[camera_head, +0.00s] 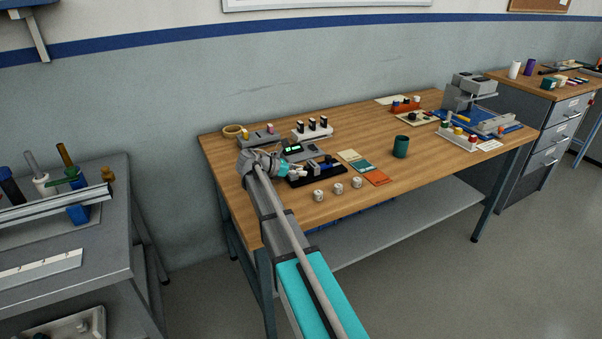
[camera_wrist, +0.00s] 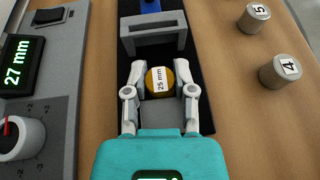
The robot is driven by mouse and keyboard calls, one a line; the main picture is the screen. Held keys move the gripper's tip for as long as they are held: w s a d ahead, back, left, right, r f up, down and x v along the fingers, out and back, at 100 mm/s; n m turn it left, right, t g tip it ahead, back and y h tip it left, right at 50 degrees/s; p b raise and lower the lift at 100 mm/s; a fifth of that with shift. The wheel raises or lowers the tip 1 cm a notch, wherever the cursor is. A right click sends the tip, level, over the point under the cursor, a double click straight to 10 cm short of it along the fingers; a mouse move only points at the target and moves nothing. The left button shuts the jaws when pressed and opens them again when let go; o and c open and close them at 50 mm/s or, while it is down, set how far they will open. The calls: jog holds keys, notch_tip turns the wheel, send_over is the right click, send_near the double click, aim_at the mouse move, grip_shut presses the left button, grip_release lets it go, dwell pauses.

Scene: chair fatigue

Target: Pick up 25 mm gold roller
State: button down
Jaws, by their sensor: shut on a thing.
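The gold roller (camera_wrist: 160,80) has a white label reading "25 mm" on its top. It sits between the two fingers of my gripper (camera_wrist: 160,84) in the wrist view, over a black tray (camera_wrist: 190,66) with a grey block. My gripper is shut on the roller, with a finger against each side. In the head view my gripper (camera_head: 297,171) is at the left part of the wooden table, above the black tray (camera_head: 318,175). The roller is too small to make out there. I cannot tell whether the roller touches the tray.
Silver cylinders labelled 4 (camera_wrist: 281,72) and 5 (camera_wrist: 254,18) stand to the right of the tray. A grey device with a display reading "27 mm" (camera_wrist: 16,66) is on the left. A green cup (camera_head: 401,147) and coloured cards (camera_head: 362,165) lie farther right on the table.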

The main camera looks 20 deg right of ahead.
jog(key=shift+r, duration=0.1)
dwell(0.3)
notch_tip(320, 180, up, 2)
jog(key=p, duration=0.2)
jog(key=shift+r+p, duration=0.2)
jog(key=shift+p, duration=0.15)
jog(key=s+d+r+p, duration=0.1)
jog(key=s+r+p, duration=0.9)
jog(key=s, duration=0.4)
jog(key=shift+d+r, duration=0.2)
jog(key=shift+d, duration=0.05)
jog(key=shift+r+p, duration=0.1)
jog(key=shift+p, duration=0.2)
